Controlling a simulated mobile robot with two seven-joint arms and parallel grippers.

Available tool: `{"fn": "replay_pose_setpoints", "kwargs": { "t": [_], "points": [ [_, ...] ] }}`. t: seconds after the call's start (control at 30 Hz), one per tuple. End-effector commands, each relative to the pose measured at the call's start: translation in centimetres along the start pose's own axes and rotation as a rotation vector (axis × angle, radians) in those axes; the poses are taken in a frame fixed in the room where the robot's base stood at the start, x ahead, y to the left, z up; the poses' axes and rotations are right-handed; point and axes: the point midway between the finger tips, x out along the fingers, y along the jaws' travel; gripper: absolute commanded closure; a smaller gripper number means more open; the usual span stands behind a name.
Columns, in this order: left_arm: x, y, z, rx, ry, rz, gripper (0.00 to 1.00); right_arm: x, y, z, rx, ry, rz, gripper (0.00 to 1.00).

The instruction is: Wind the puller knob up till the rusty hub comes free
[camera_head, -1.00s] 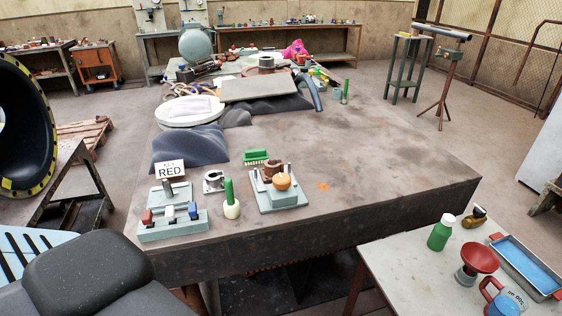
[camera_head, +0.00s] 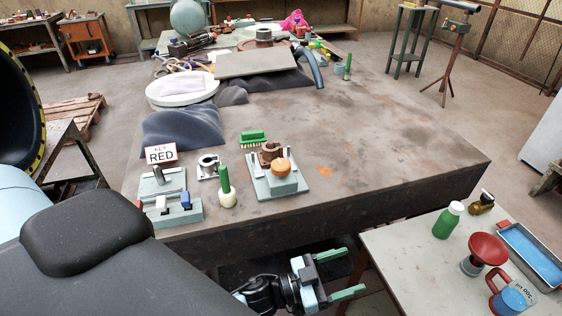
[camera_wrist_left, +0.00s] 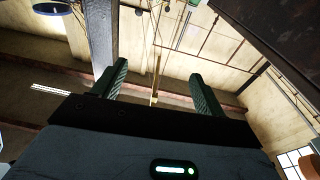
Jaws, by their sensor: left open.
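The puller knob (camera_head: 281,165) is an orange-brown round knob at the front of a grey-green fixture plate (camera_head: 291,189) near the table's front edge. The rusty hub (camera_head: 269,150) is a brown ring-like part just behind the knob on the same plate. In the head view my left gripper (camera_head: 346,273) has green fingers spread apart with nothing between them. It is in front of the table and below its top, well apart from the knob. In the left wrist view the open fingers (camera_wrist_left: 157,88) point toward the wall and roof, with no puller in sight. My right gripper is not in view.
A side table (camera_head: 420,260) with a green bottle (camera_head: 448,220) stands right.

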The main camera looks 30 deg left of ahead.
Motion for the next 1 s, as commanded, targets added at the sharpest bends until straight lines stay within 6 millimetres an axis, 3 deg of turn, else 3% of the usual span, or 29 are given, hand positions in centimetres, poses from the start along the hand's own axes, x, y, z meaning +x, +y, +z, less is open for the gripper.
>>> {"fn": "replay_pose_setpoints", "kwargs": {
  "t": [0.03, 0.1, 0.2, 0.33, 0.47, 0.67, 0.8, 0.9, 1.0],
  "points": [
    [1.8, 0.1, -1.4, 0.027, 0.031, 0.104, 0.28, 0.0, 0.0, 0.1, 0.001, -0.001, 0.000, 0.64],
    [3.4, 0.7, -2.7, 0.047, 0.044, 0.251, 0.28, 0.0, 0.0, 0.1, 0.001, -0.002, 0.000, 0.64],
    [5.0, 1.2, -3.8, 0.077, 0.005, 0.456, 0.28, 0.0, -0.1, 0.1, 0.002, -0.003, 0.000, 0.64],
    [5.9, 0.6, -4.1, 0.119, -0.149, 0.686, 0.28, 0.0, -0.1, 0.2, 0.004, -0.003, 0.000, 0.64],
    [5.7, -2.2, -3.9, 0.162, -0.404, 0.835, 0.28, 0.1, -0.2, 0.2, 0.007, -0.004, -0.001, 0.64],
    [3.7, -11.1, -5.2, 0.206, -0.927, 0.819, 0.28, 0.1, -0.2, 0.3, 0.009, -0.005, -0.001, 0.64],
    [1.3, -18.8, -8.5, 0.198, -1.288, 0.619, 0.28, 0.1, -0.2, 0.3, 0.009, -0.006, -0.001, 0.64],
    [-0.7, -23.4, -11.6, 0.173, -1.481, 0.433, 0.28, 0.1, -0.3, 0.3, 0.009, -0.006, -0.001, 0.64],
    [-2.4, -26.6, -14.4, 0.142, -1.606, 0.266, 0.28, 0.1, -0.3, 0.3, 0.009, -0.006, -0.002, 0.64]
  ]
}}
